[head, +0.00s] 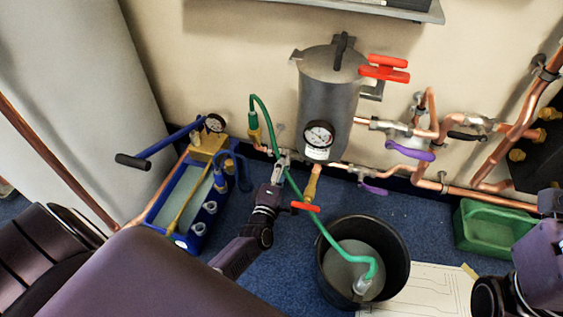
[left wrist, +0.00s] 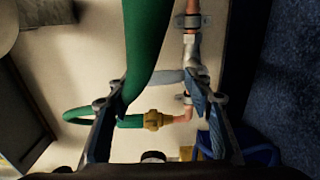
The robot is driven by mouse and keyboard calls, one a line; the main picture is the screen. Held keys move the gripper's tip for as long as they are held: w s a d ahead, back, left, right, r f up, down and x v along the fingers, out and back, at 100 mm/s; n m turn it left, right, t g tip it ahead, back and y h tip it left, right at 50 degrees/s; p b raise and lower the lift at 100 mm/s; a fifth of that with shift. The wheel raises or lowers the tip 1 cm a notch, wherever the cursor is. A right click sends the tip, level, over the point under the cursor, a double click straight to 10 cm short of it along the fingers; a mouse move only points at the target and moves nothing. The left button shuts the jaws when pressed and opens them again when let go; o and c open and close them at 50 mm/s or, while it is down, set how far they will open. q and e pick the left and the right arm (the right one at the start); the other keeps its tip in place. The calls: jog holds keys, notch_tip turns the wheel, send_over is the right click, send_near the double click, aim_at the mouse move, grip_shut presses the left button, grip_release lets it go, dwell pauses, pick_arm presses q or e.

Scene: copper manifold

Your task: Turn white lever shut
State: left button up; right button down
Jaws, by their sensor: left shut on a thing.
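The white lever, pale grey in the left wrist view (left wrist: 170,76), sits by the valve on the copper pipe at the wall. My left gripper (head: 282,160) is at this valve, below and left of the grey tank. In the left wrist view its two fingers (left wrist: 154,100) stand well apart, with the lever and the green hose (left wrist: 147,40) showing between them. The gripper is shut on the lever, though the exact contact is not clear. In the head view the fingers hide much of the valve. My right arm shows at the lower right, its fingers out of view.
The green hose (head: 322,228) runs close past my left gripper into a black bucket (head: 325,270). A blue pump box (head: 157,210) stands left. A grey tank (head: 325,100), red handle (head: 384,70) and purple levers (head: 408,150) are nearby. A green tray (head: 470,245) lies right.

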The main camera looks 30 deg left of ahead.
pick_arm(q)
jog(key=shift+d+m, duration=0.2)
jog(key=shift+m, duration=0.1)
jog(key=o, duration=1.7)
jog(key=v, duration=1.2)
jog(key=shift+f, duration=0.1)
